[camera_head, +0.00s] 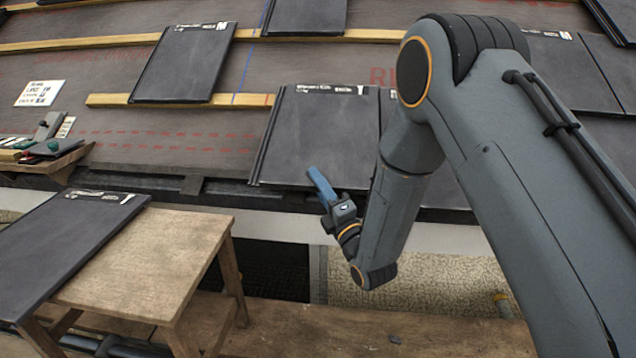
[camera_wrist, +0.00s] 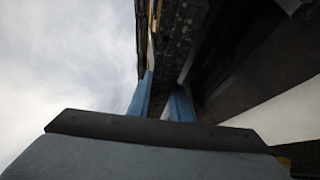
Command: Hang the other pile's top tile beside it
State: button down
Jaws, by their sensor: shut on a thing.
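A dark grey tile (camera_head: 330,135) with pale marks along its top edge lies on the roof slope, its upper end at the batten line. My gripper (camera_head: 322,186) is at its lower edge, with a blue finger over the tile face, and is shut on it. In the wrist view, the two blue fingers of my gripper (camera_wrist: 161,95) stand either side of a dark edge. More dark tiles (camera_head: 571,72) lie to the right, partly behind my arm. Another dark tile (camera_head: 65,245) lies on a wooden stand at the left; how many lie under it is hidden.
The wooden stand (camera_head: 150,262) has a bare top right of its tile. Battens (camera_head: 190,101) cross the grey underlay. Two separate tiles (camera_head: 185,62) (camera_head: 305,15) lie higher up. A tool tray (camera_head: 45,160) and a white note (camera_head: 39,93) are at the left. The underlay left of the held tile is clear.

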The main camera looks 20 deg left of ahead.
jog(key=shift+s, duration=0.15)
jog(key=c, duration=1.5)
grip_release()
jog(key=shift+c, duration=0.2)
jog(key=shift+f, duration=0.15)
jog(key=p+v, duration=0.1)
jog(key=v, duration=0.6)
jog(key=shift+s+d, duration=0.15)
jog(key=shift+d, duration=0.05)
jog(key=r+p, duration=0.1)
jog(key=s+r+p, duration=0.2)
jog(key=r+p, duration=0.1)
jog(key=shift+s+d+r, duration=0.1)
jog(key=shift+s+d, duration=0.15)
